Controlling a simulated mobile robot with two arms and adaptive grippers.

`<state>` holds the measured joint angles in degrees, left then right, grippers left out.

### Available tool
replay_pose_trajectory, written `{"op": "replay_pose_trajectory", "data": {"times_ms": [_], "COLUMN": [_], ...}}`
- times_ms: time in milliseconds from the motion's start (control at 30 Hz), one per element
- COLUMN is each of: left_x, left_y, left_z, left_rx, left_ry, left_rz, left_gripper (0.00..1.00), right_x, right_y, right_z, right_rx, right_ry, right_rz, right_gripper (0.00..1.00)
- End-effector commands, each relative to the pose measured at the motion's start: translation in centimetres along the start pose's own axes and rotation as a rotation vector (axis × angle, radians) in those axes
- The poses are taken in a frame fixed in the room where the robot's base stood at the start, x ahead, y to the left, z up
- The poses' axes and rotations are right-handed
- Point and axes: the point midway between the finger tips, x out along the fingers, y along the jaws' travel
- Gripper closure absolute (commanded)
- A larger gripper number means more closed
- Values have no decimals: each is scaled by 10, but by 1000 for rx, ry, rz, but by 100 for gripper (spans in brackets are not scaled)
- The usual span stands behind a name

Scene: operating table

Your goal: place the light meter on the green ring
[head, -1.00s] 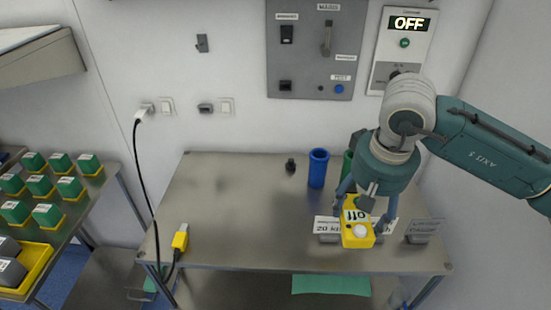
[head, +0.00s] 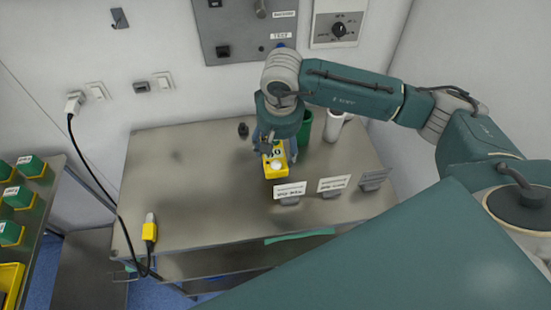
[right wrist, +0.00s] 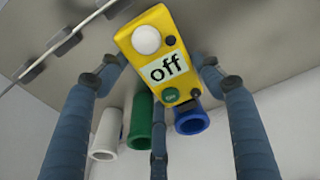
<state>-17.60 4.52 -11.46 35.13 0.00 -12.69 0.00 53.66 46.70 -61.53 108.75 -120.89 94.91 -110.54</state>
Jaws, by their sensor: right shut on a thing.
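The light meter is a yellow box (head: 276,170) with a white dome; its display reads "off" in the right wrist view (right wrist: 147,39). My right gripper (head: 272,150) is shut on it, fingers at its sides, over the table's back middle. I cannot tell the gap beneath. No flat green ring shows; a green open-topped tube (head: 304,128) stands just right of my right gripper, and it also shows in the right wrist view (right wrist: 140,118). My left gripper is not in view.
A white tube (head: 336,124) stands right of the green one. A blue tube (right wrist: 191,121) shows in the right wrist view. Label holders (head: 290,191) line the table's (head: 200,200) right front. A yellow connector (head: 149,231) lies front left. The left half is mostly clear.

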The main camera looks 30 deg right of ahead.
Motion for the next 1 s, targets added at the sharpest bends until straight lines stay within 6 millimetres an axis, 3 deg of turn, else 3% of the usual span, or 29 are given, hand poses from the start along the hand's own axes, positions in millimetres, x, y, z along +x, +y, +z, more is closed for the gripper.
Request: {"op": "replay_pose_trajectory", "data": {"times_ms": [100, 567, 1000], "left_x": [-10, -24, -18], "left_y": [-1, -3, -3], "left_z": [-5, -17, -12], "left_rx": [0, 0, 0], "left_ry": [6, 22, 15], "left_rz": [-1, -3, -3], "left_gripper": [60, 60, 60], "right_x": [21, 74, 82], "right_y": [0, -1, -1], "right_z": [4, 11, 12], "right_rx": [1, 1, 0], "right_ry": [-3, -1, 2], "right_rz": [0, -1, -2], "right_gripper": [72, 72, 72]}}
